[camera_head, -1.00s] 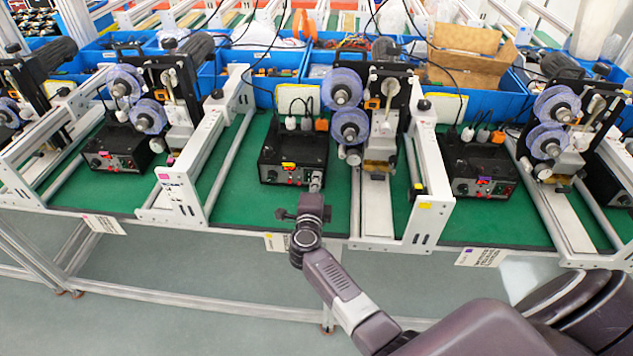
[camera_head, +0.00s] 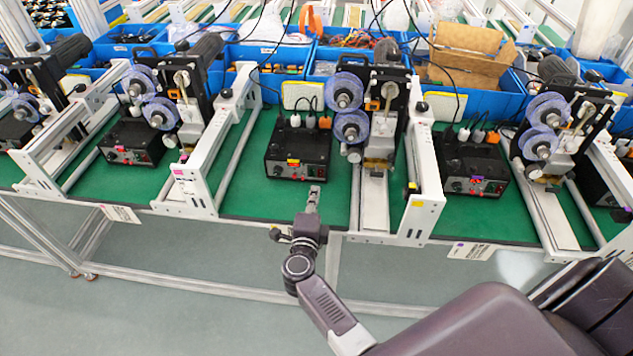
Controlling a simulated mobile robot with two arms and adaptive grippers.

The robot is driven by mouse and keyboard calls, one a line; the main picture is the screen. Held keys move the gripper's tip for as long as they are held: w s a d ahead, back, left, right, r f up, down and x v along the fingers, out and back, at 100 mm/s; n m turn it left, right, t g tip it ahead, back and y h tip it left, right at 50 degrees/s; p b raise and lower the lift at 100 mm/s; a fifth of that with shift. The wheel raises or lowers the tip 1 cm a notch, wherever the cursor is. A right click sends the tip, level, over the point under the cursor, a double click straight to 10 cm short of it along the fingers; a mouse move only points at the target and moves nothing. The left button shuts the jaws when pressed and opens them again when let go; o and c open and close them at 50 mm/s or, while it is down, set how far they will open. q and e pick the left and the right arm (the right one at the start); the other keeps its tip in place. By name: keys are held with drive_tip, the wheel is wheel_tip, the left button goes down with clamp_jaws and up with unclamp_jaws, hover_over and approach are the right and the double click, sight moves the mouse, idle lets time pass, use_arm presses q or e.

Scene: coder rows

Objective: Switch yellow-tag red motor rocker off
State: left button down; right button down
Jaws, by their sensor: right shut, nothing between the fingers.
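The control box (camera_head: 299,151) with the yellow tag (camera_head: 293,161) sits on the green bench mat in the middle. Its front panel shows small red parts; the red motor rocker is too small for me to tell its position. My right gripper (camera_head: 313,191) is shut and empty, in front of and below the right part of that panel, with a visible gap to it. My left gripper is not in view.
A box with a red tag (camera_head: 133,143) stands to the left and one with a purple tag (camera_head: 475,168) to the right. White frame rails (camera_head: 425,190) and reel machines (camera_head: 376,125) flank the middle box. Blue bins (camera_head: 470,98) line the back.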

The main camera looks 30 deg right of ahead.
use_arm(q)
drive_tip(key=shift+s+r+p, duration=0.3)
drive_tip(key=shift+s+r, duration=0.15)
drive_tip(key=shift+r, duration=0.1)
use_arm(e)
drive_tip(key=shift+s+a+r, duration=0.3)
drive_tip(key=shift+s, duration=0.15)
drive_tip(key=shift+s+a+r, duration=0.25)
drive_tip(key=shift+s, duration=0.15)
drive_tip(key=shift+s, duration=0.1)
